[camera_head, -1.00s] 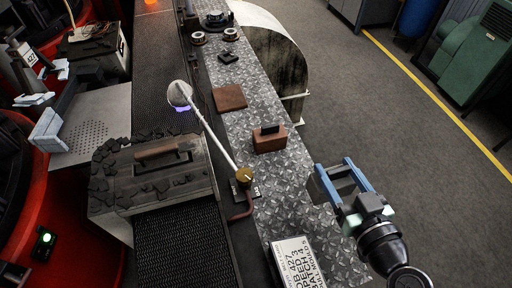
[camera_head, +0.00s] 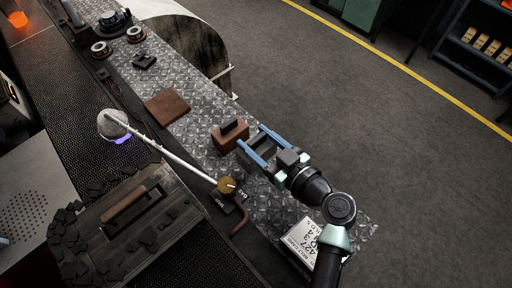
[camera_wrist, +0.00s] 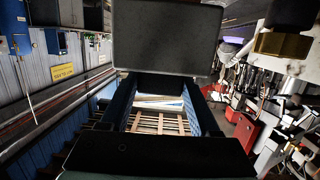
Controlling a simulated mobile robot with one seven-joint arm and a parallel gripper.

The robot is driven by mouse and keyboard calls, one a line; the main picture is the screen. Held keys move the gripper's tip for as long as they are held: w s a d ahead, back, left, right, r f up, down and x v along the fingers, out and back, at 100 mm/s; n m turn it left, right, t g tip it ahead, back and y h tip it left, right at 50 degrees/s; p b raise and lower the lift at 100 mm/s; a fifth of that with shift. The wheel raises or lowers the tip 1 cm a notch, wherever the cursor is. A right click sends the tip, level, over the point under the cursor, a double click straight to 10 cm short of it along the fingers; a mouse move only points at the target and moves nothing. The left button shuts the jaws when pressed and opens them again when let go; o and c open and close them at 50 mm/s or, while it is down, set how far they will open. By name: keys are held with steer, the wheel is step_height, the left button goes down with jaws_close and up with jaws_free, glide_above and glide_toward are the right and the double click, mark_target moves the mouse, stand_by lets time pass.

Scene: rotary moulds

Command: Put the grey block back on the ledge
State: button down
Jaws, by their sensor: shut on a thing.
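My gripper (camera_head: 265,151) is shut on a grey block (camera_wrist: 165,38), held between its blue fingers. In the wrist view the block's flat dark grey face fills the top middle. In the head view the block (camera_head: 262,143) is partly hidden between the fingers. The ledge (camera_head: 205,158) is a long strip of metal diamond plate. The gripper and block appear over its right side, just right of a brown block with a black top piece (camera_head: 230,135). I cannot tell how high the block is above the ledge.
A brown square plate (camera_head: 167,107) and round parts (camera_head: 102,49) lie farther along the ledge. A lever with a white disc (camera_head: 113,124) and brass knob (camera_head: 228,186) stands at its left edge. A printed sign (camera_head: 306,243) is at the near end. Bare plate shows between them.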

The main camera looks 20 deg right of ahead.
mark_target(264, 157)
steer(key=shift+w+f, duration=0.1)
steer(key=shift+f, duration=1.8)
steer(key=shift+f, duration=0.25)
steer(key=shift+c, duration=0.6)
jaws_free()
